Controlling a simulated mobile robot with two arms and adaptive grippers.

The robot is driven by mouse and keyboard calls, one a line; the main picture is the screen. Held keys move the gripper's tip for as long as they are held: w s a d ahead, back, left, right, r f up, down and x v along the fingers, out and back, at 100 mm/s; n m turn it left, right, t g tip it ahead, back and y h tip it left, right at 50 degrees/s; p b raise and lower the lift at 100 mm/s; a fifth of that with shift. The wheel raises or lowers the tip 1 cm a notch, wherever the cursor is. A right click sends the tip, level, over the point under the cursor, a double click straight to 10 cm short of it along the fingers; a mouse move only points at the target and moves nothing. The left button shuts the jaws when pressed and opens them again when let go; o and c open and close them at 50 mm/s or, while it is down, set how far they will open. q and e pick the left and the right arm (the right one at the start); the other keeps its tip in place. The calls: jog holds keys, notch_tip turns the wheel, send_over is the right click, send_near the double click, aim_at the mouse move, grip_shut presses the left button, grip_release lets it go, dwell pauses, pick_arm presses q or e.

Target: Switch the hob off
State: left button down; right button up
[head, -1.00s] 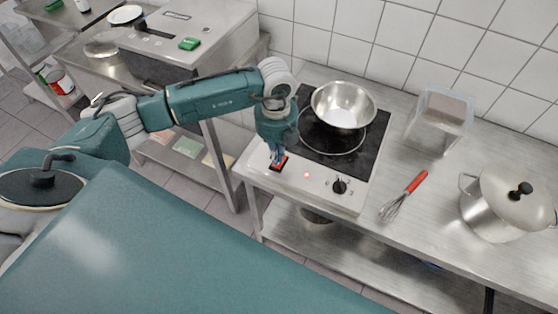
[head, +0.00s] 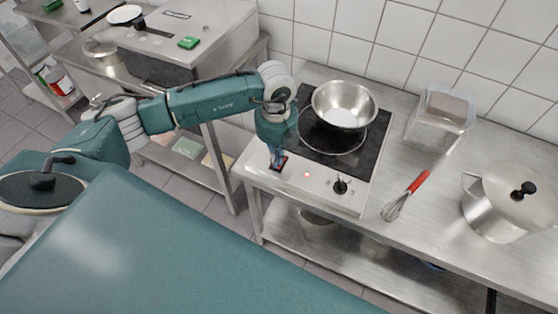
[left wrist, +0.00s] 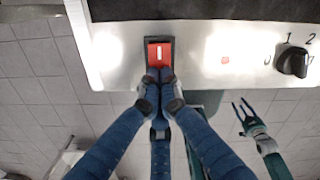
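The hob (head: 312,186) has a black glass top, a black knob (head: 340,186), a red light (head: 307,174) that looks lit, and a red rocker switch at its front left. The switch (left wrist: 159,53) shows a white line in the left wrist view, where the light (left wrist: 225,60) and knob (left wrist: 294,61) also appear. My left gripper (head: 278,160) points down at the switch. Its fingertips are together at the switch's near edge and partly cover it; contact is hard to tell. My right gripper (left wrist: 241,109) shows in the left wrist view, fingers spread and empty, below the panel.
A steel bowl (head: 344,105) stands on the hob. A whisk with a red handle (head: 405,195), a clear container (head: 440,118) and a lidded pot (head: 507,201) stand to the right on the counter. A steel appliance (head: 188,42) stands at the back left.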

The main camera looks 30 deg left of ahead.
pick_arm(q)
jog(key=shift+f, duration=0.25)
jog(key=shift+r, duration=0.25)
jog(key=shift+w+r+p, duration=0.1)
jog(key=shift+r+p, duration=0.35)
jog(key=shift+r, duration=0.1)
jog(key=shift+r+p, duration=1.75)
jog(key=shift+r, duration=1.05)
